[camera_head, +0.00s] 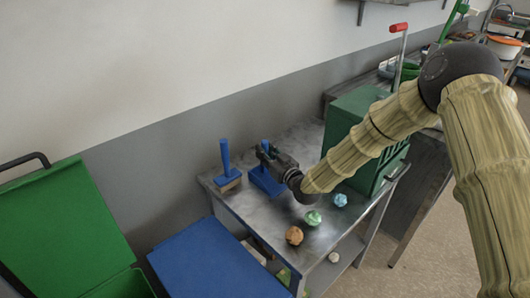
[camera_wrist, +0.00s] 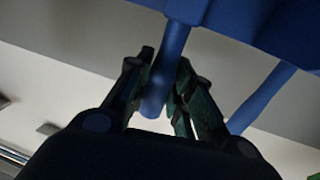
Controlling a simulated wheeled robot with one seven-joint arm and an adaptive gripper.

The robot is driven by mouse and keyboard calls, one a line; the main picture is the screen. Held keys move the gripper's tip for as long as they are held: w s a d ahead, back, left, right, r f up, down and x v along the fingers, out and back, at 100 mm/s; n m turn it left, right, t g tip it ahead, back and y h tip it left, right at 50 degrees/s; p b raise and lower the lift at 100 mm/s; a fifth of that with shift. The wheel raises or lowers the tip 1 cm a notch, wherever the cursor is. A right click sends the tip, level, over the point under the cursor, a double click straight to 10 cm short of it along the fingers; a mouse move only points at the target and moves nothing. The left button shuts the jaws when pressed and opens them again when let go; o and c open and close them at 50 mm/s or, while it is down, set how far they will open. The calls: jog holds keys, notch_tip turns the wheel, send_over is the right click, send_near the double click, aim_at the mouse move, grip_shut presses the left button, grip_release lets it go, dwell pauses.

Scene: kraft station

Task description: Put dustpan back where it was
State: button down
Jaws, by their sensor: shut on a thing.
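The blue dustpan (camera_head: 264,183) is at the left end of the metal table, with its pan low and its handle up. My gripper (camera_head: 270,155) is shut on the dustpan's handle; in the wrist view the handle (camera_wrist: 172,50) runs between the two fingers (camera_wrist: 164,84). I cannot tell whether the pan touches the tabletop or is just above it. A blue hand brush (camera_head: 227,172) stands upright left of the dustpan, apart from my gripper. A second blue rod in the wrist view (camera_wrist: 262,97) looks like the brush handle.
The metal table (camera_head: 240,212) also bears an orange ball (camera_head: 294,236), a green ball (camera_head: 313,218), a light blue ball (camera_head: 340,200) and a green crate (camera_head: 350,117). A blue lid (camera_head: 205,262) and a green bin (camera_head: 65,225) stand at the left. The wall is close behind.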

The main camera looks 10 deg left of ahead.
jog(key=shift+f, duration=0.2)
jog(key=c, duration=1.3)
grip_release()
jog(key=shift+o, duration=0.2)
jog(key=shift+r, duration=0.1)
jog(key=shift+r, duration=0.2)
jog(key=shift+b+v, duration=0.75)
jog(key=shift+v, duration=3.05)
jog(key=shift+f, duration=0.1)
